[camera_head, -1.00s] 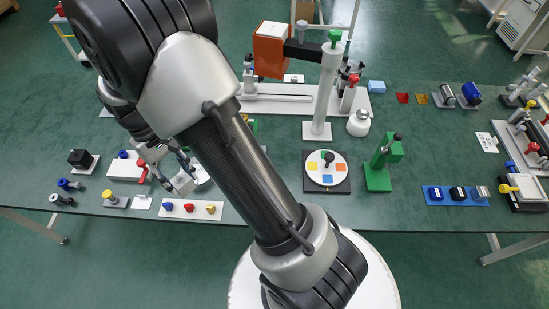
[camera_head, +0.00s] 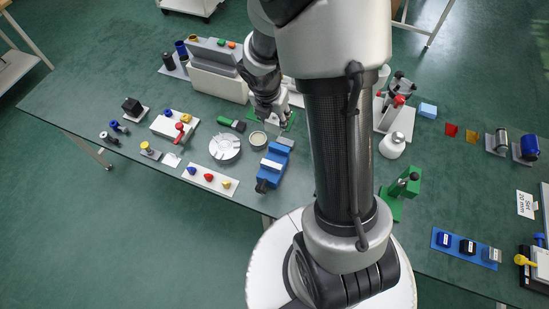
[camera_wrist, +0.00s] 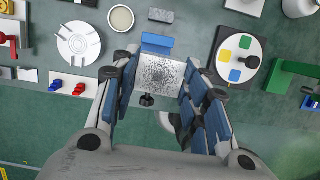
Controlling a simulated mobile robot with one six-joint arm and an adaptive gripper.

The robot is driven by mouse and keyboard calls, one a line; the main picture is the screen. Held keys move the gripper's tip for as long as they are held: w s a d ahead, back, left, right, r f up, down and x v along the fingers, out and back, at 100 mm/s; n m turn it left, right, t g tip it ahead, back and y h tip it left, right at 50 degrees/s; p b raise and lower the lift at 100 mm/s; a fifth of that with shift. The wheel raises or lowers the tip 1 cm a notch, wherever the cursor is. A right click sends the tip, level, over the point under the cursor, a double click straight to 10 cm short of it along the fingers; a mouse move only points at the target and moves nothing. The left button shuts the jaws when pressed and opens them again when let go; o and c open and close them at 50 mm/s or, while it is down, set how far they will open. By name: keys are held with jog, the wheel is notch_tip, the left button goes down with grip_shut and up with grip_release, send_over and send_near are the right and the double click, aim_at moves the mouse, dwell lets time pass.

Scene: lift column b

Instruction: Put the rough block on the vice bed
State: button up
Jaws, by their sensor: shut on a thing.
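The rough block (camera_wrist: 158,76), pale grey and speckled, sits between the fingers of my gripper (camera_wrist: 155,82) in the wrist view. My gripper is shut on it. The blue vice (camera_head: 272,168) stands near the table's front edge in the head view. In the wrist view a blue part of the vice (camera_wrist: 157,41) shows past the block, and the block hides much of the vice bed. My gripper also shows in the head view (camera_head: 271,114), where the block cannot be made out clearly. The height between block and bed cannot be told.
A grey slab (camera_wrist: 160,16) lies just beyond the vice. A round pale dish (camera_wrist: 121,18) and a white round tray (camera_wrist: 79,42) lie to the left. A turntable with coloured squares (camera_wrist: 235,58) and a green stand (camera_head: 402,190) are to the right.

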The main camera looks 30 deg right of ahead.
notch_tip(320, 180, down, 20)
jog(key=b, duration=1.4)
jog(key=shift+f+b, duration=0.15)
jog(key=shift+b, duration=0.25)
jog(key=o, duration=1.2)
jog(key=shift+o, duration=0.2)
